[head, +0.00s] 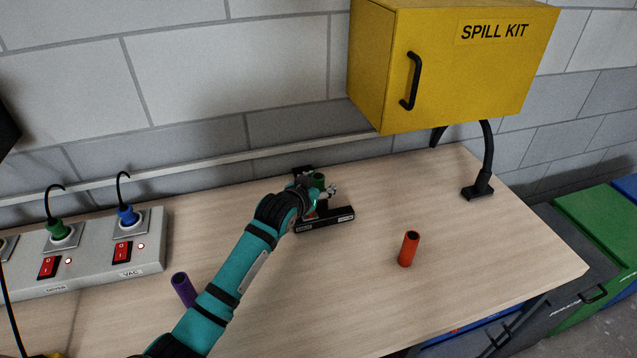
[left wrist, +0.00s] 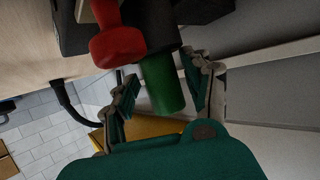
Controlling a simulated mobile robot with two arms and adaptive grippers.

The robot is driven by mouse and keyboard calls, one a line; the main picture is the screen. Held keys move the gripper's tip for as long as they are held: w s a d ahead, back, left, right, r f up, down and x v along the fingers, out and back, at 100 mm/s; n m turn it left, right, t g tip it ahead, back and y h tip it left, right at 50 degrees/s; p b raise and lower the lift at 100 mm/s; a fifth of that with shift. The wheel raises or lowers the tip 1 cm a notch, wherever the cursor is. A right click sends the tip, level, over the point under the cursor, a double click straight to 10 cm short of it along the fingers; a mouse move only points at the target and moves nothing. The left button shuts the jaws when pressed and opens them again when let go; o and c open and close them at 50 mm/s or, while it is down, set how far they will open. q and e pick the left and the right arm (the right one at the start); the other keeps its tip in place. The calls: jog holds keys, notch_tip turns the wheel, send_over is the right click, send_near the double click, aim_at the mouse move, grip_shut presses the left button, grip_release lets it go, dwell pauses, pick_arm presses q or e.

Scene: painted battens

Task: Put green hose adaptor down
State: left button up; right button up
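The green hose adaptor (head: 319,180) stands upright at the black fixture (head: 328,219) on the bench. In the left wrist view the green adaptor (left wrist: 162,86) sticks out of a dark round part, with a red knob (left wrist: 116,40) beside it. My left gripper (head: 318,190) is at the adaptor. In the left wrist view its fingers (left wrist: 160,84) are spread on either side of the green adaptor, with small gaps showing, so it looks open around it. The adaptor's far end is hidden in the dark part. My right gripper is not in view.
An orange tube (head: 409,249) stands to the right, and a purple tube (head: 184,289) stands left of my arm. A grey socket panel (head: 90,262) is at the left. A yellow spill kit box (head: 450,70) overhangs the back. The bench's right part is mostly clear.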

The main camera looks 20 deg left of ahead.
pick_arm(q)
jog(key=shift+a+r, duration=0.15)
jog(key=shift+r, duration=0.05)
jog(key=b+v, duration=0.1)
jog(key=v, duration=1.1)
